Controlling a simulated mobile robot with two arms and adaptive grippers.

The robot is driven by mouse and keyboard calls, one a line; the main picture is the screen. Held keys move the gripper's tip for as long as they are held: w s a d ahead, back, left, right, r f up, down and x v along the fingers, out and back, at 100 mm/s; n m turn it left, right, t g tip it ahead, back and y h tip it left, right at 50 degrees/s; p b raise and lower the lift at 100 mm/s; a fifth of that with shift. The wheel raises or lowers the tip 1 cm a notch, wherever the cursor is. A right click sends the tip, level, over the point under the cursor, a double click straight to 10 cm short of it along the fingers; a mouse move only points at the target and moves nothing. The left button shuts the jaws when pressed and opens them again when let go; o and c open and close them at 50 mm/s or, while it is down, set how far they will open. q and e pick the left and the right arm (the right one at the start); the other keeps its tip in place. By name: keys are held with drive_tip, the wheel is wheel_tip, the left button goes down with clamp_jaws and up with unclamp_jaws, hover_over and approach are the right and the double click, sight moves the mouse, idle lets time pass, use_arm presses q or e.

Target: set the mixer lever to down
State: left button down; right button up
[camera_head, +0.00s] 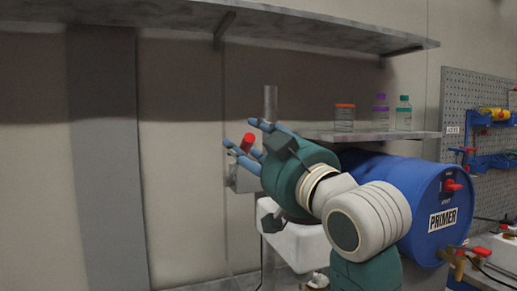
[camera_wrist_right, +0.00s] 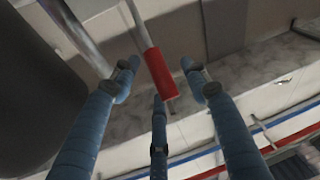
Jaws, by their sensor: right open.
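The mixer lever has a red grip (camera_head: 247,141), which shows between the blue fingers of my right gripper (camera_head: 243,143) in the head view. A grey box (camera_head: 240,181) sits just below it on the wall side. In the right wrist view the red grip (camera_wrist_right: 160,74) sits on a pale rod and points between the three spread fingers of my right gripper (camera_wrist_right: 158,82). The fingers are open around or beside the grip; I cannot tell whether any touches it. My left gripper is not in view.
A shelf (camera_head: 330,26) runs overhead. A lower shelf (camera_head: 385,135) holds several small jars and bottles. A vertical metal tube (camera_head: 270,102) stands behind my gripper. A blue PRIMER drum (camera_head: 405,185) and a white rounded object (camera_head: 300,245) are close to my right arm. The left wall is clear.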

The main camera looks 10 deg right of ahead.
drive_tip(key=v, duration=1.2)
drive_tip(key=shift+w+r, duration=0.1)
